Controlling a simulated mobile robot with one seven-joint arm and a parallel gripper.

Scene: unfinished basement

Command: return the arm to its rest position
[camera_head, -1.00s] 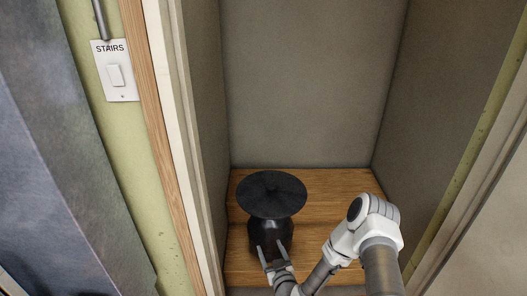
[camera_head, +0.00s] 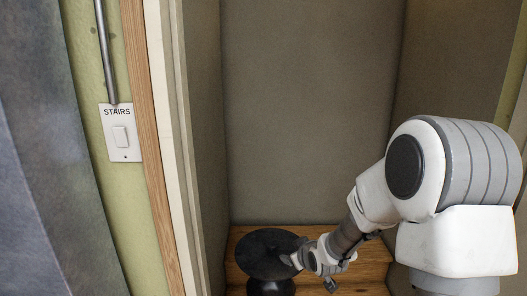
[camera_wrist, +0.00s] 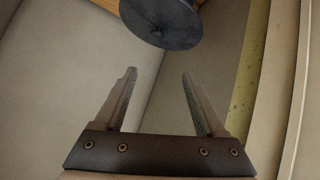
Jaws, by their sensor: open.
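My gripper (camera_wrist: 160,75) is open in the wrist view, with two separate fingers and nothing between them. In the head view my gripper (camera_head: 292,262) is at the right edge of a dark round-topped object (camera_head: 262,252), overlapping it in the picture; whether they touch cannot be told. The dark object has a wide flat disc on a narrower body and stands on a wooden step. Its disc also shows at the top of the wrist view (camera_wrist: 165,18), beyond the fingertips. My arm is raised and bent, filling the right of the head view.
Wooden steps (camera_head: 350,262) lie at the bottom of a narrow recess with grey walls (camera_head: 310,110) on three sides. A wooden door trim (camera_head: 150,150) and a light switch marked STAIRS (camera_head: 120,135) are on the left. Open space lies above the steps.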

